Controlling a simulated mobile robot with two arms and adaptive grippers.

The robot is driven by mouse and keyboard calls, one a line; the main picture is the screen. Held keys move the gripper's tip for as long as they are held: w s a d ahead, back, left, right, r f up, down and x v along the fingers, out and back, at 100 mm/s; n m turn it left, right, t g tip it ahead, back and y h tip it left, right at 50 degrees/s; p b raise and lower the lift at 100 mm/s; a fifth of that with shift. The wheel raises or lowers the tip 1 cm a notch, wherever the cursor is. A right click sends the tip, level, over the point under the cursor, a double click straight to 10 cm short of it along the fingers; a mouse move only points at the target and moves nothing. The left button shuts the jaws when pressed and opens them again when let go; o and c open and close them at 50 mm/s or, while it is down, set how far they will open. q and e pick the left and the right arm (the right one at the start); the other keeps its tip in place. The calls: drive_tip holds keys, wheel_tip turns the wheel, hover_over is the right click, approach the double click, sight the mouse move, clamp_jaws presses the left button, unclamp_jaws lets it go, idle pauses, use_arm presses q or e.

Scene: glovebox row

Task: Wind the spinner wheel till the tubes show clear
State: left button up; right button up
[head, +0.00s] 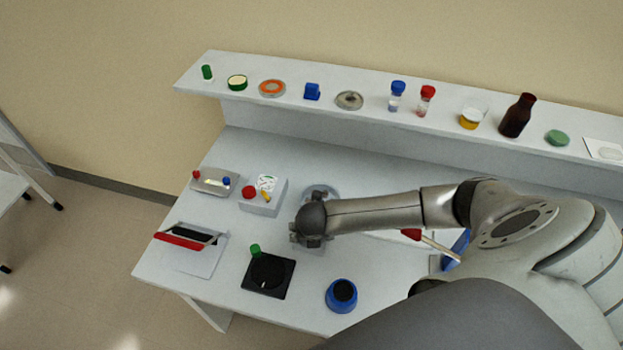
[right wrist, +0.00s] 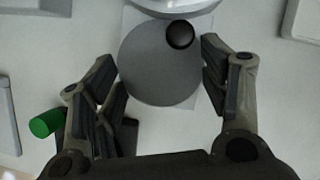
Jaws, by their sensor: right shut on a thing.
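The spinner wheel shows in the right wrist view as a flat grey disc (right wrist: 158,72) with a dark round knob (right wrist: 180,34) near its upper right edge. My right gripper (right wrist: 163,75) has one finger on each side of the disc and is shut on its rim; the knob is not between the fingertips. In the head view my right gripper (head: 311,236) covers the wheel. A pale round housing (head: 322,192) shows just behind it, and its edge is at the top of the right wrist view. I cannot make out the tubes. My left gripper is not in view.
A white box with a red knob (head: 249,191) and dial stands left of the gripper. A black plate with a green knob (head: 256,250) and a blue round pot (head: 341,295) are in front. Bottles and dishes line the back shelf (head: 300,107).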

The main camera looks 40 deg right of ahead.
drive_tip(key=shift+s+f+m, duration=0.1)
drive_tip(key=shift+f+m, duration=0.05)
drive_tip(key=shift+m, duration=0.15)
drive_tip(key=m, duration=0.1)
drive_tip(key=m+g+h, duration=0.1)
drive_tip(key=m, duration=0.1)
drive_tip(key=m+g, duration=0.1)
drive_tip(key=m, duration=0.1)
drive_tip(key=shift+a+h, duration=0.25)
drive_tip(key=shift+h, duration=0.05)
drive_tip(key=shift+w+f+m+g+h, duration=0.15)
drive_tip(key=shift+m+g, duration=0.25)
drive_tip(key=shift+m, duration=0.85)
drive_tip(key=shift+w+m+g+h, duration=0.15)
drive_tip(key=shift+m+g, duration=0.25)
drive_tip(key=shift+m, duration=0.85)
drive_tip(key=shift+s, duration=0.1)
drive_tip(key=o, duration=1.2)
drive_tip(key=shift+w+d, duration=0.1)
drive_tip(key=shift+w, duration=0.1)
